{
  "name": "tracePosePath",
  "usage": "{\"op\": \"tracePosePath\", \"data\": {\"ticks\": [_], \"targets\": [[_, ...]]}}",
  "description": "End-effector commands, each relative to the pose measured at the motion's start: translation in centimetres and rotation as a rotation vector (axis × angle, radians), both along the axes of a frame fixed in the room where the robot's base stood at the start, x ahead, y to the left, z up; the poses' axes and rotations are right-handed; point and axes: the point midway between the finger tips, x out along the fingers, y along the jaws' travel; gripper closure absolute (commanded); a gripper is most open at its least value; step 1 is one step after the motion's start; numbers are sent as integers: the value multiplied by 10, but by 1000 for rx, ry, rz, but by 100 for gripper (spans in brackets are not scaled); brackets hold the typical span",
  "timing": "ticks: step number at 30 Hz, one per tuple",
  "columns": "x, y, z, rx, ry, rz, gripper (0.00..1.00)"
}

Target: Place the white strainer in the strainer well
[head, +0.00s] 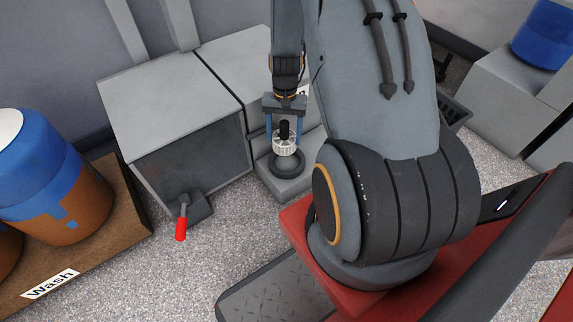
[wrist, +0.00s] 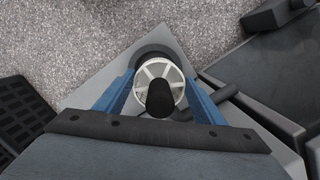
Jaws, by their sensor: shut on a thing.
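The white strainer (head: 285,147) is a small ribbed cylinder with a black knob on top. It shows from above in the wrist view (wrist: 159,75) as a white spoked ring around the black knob. My gripper (head: 284,131) has its blue fingers on either side of the strainer and is shut on it. The strainer is upright, directly over the dark round strainer well (head: 287,164) on a grey block. The well's dark rim (wrist: 152,50) shows behind the strainer in the wrist view. I cannot tell whether the strainer's bottom is inside the well or just above it.
A grey cabinet (head: 170,90) stands left of the well, with a red-handled lever (head: 181,228) at its front. A brown "Wash" pallet (head: 118,240) holds blue and orange drums at the far left. A dark grated crate (wrist: 20,112) lies left in the wrist view. Speckled floor is clear in front.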

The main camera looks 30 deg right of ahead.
Motion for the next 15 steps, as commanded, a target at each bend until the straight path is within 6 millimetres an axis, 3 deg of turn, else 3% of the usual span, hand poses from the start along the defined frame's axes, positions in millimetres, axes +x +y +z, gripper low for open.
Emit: {"op": "tracePosePath", "data": {"ticks": [5, 15], "targets": [[-3, -7, -11, 0, 2, -35, 62], [-3, -7, -65, 0, 1, -34, 62]]}}
